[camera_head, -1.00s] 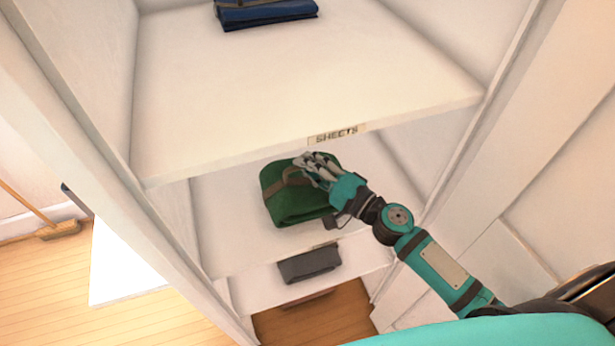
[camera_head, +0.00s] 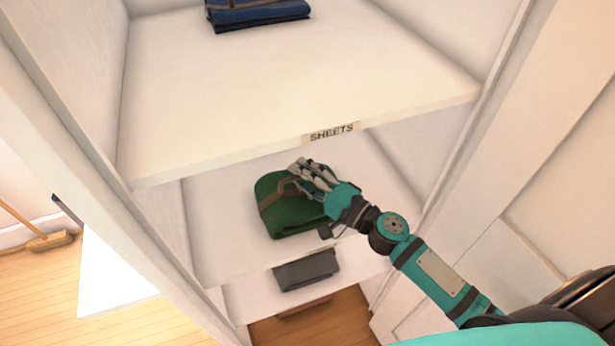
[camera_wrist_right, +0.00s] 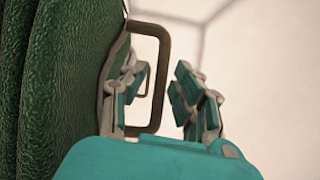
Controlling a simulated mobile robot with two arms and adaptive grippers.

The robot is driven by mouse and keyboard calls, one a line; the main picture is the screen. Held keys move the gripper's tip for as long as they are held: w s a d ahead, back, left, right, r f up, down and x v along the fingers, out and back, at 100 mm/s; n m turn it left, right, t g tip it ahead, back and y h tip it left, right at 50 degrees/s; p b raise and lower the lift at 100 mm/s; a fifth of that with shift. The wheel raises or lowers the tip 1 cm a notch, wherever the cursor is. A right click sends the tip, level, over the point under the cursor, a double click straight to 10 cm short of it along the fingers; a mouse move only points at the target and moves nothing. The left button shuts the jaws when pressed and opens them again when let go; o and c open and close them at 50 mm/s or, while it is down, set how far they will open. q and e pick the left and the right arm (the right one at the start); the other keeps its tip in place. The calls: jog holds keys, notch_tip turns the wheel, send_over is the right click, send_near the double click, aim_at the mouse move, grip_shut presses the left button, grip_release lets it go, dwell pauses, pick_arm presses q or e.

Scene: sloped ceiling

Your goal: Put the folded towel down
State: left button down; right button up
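The folded towel (camera_head: 287,213) is green with a brown strap around it. It sits on the shelf (camera_head: 225,245) below the one labelled SHEETS. My right gripper (camera_head: 312,177) is at the towel's upper right side. In the right wrist view, the towel (camera_wrist_right: 60,75) fills the left side and its brown strap handle (camera_wrist_right: 162,85) stands out between the fingers. The fingers of my right gripper (camera_wrist_right: 160,98) are spread apart on both sides of the handle, with a gap to the right-hand fingers. My left gripper is not in view.
The SHEETS shelf (camera_head: 290,85) overhangs the towel and holds a folded blue item (camera_head: 262,15). A dark grey folded item (camera_head: 307,269) lies on a lower shelf. White side walls bound the shelves. A broom (camera_head: 48,241) is on the floor at left.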

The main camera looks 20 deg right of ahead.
jog(key=b+v, duration=0.4)
jog(key=v, duration=0.6)
jog(key=shift+s+d+f+b, duration=0.15)
jog(key=shift+s+b, duration=0.15)
jog(key=shift+b, duration=0.1)
jog(key=shift+s+d, duration=0.4)
jog(key=shift+s, duration=0.15)
